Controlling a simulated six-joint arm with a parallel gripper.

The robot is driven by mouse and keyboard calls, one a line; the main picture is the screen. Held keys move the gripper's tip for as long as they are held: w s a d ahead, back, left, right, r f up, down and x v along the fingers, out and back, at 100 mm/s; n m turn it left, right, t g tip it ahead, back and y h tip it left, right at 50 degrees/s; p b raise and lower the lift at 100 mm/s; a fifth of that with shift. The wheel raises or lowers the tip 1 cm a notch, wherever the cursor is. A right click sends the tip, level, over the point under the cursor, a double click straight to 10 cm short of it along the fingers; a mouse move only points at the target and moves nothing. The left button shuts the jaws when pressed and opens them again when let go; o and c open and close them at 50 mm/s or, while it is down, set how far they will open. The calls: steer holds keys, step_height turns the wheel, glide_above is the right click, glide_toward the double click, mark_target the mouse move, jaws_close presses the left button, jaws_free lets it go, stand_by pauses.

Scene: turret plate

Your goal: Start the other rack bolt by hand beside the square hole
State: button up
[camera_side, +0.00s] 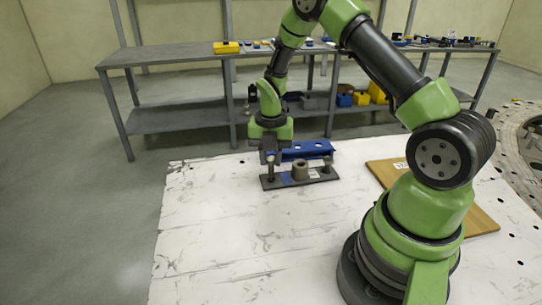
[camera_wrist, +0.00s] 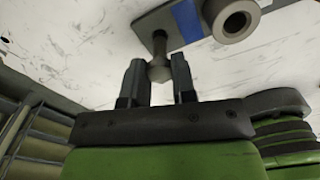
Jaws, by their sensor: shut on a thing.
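My gripper (camera_side: 270,156) points down over the left end of the dark turret plate (camera_side: 281,183). It is shut on a bolt (camera_wrist: 159,68), whose head sits between the two fingertips (camera_wrist: 158,75) in the wrist view. The bolt stands upright and its shank meets the plate's end; how deep it sits I cannot tell. A second bolt (camera_side: 327,160) stands upright at the plate's right end. I cannot make out the square hole.
A blue rack with holes (camera_side: 314,148) lies just behind the plate. A wooden board (camera_side: 480,222) lies at right, partly behind my arm. The white table (camera_side: 225,240) is clear in front. Grey shelves (camera_side: 170,58) with small parts stand behind.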

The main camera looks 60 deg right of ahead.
steer(key=shift+f, duration=0.9)
stand_by(1.5)
steer(key=shift+m, duration=1.4)
steer(key=shift+f, duration=0.1)
steer(key=shift+m, duration=1.4)
steer(key=m, duration=0.3)
steer(key=shift+f, duration=0.1)
steer(key=shift+m, duration=0.3)
